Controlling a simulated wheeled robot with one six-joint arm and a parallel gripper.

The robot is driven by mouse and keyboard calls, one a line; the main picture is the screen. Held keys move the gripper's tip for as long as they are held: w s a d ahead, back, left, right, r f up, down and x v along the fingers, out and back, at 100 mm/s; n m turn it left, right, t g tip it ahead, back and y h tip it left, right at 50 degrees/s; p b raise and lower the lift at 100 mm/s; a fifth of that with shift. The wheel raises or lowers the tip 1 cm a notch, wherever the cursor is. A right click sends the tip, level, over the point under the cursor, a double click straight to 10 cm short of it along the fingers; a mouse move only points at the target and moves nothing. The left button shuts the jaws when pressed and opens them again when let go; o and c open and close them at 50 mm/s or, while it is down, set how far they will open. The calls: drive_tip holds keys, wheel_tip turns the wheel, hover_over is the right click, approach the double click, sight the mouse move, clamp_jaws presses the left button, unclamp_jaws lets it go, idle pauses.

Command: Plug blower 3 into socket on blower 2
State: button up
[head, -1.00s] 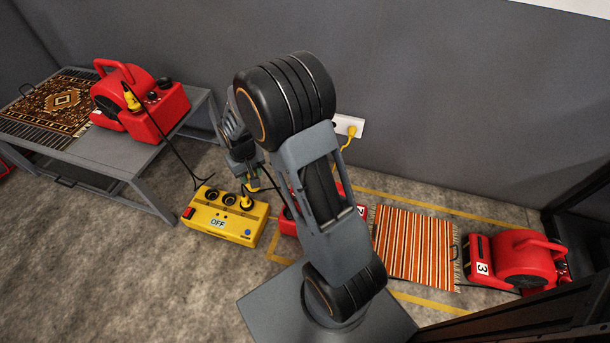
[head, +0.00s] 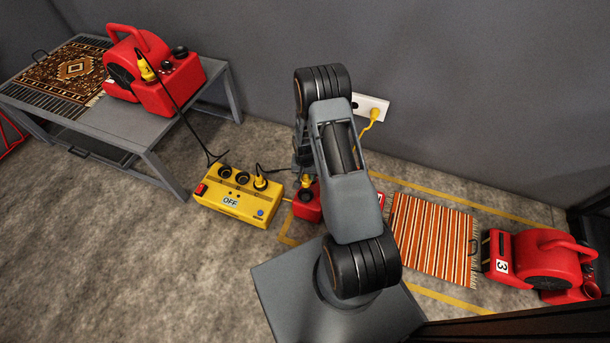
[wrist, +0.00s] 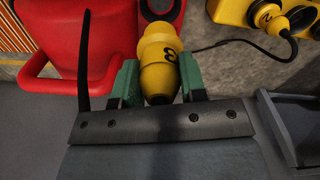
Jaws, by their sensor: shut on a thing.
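My gripper (wrist: 158,88) has green fingers shut on a yellow plug (wrist: 158,68) marked 3. In the head view the plug (head: 306,181) shows beside my arm, just above blower 2. Blower 2 (head: 307,204) is red and mostly hidden behind my arm; its red body (wrist: 105,30) also shows in the wrist view. Blower 3 (head: 540,262) stands on the floor at right.
Another red blower (head: 155,75) and a patterned rug sit on the grey table (head: 130,130). A striped rug (head: 432,240) lies between blowers 2 and 3.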

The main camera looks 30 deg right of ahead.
sight(306, 184)
drive_tip(key=shift+f+b, duration=2.5)
drive_tip(key=shift+f, duration=1.2)
drive_tip(key=shift+s+f+b, duration=0.1)
drive_tip(key=shift+f+b, duration=1.55)
drive_tip(key=shift+f, duration=0.2)
drive_tip(key=o, duration=1)
drive_tip(key=shift+o, duration=0.2)
wheel_tip(306, 184, up, 14)
drive_tip(key=p, duration=0.6)
drive_tip(key=shift+a, duration=0.15)
